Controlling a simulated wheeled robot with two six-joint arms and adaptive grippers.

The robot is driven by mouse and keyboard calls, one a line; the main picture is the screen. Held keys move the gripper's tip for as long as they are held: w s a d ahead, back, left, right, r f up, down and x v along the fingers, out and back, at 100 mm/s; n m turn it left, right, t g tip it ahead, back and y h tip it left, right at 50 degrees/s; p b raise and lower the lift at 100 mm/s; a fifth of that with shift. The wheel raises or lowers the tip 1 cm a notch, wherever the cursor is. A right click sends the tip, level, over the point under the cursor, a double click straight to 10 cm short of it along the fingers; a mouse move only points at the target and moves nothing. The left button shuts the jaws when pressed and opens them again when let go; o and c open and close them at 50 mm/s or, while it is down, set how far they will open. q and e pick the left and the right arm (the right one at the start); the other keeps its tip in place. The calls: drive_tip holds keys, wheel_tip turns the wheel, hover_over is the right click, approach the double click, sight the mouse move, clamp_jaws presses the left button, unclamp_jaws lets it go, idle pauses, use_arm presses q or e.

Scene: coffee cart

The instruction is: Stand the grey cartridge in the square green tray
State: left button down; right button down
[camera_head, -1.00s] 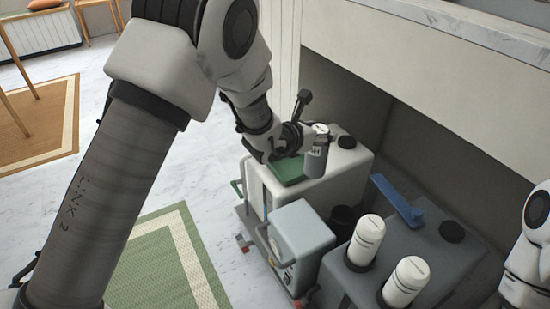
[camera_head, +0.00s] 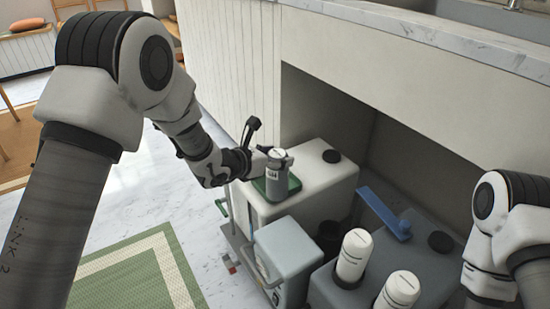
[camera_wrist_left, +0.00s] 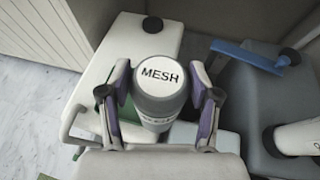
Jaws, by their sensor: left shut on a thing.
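The grey cartridge (camera_head: 275,181) is upright over the square green tray (camera_head: 293,184), which lies on the white-topped unit. In the left wrist view its round white cap reads "MESH" and the cartridge (camera_wrist_left: 158,103) is between the two purple-lined fingers. My left gripper (camera_head: 268,165) is shut on the cartridge from the side. The cartridge hides much of the tray; a green strip of the tray (camera_wrist_left: 101,92) shows beside the left finger in the wrist view. I cannot tell whether the cartridge's base touches the tray. My right arm shows at right, its gripper out of view.
The white unit (camera_head: 322,187) has a black cap (camera_head: 331,156) at its back. Right of it, a grey unit (camera_head: 416,255) carries two white canisters (camera_head: 354,256) (camera_head: 397,292) and a blue lever (camera_head: 383,213). A counter wall rises behind. Open floor lies to the left.

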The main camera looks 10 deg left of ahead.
use_arm(q)
drive_tip(key=w+a+f+b, duration=0.2)
drive_tip(key=w+f+b, duration=0.2)
drive_tip(key=w, duration=0.4)
drive_tip(key=shift+w+f, duration=0.15)
drive_tip(key=shift+f, duration=0.2)
drive_tip(key=shift+c, duration=1.2)
unclamp_jaws()
drive_tip(key=shift+r, duration=0.1)
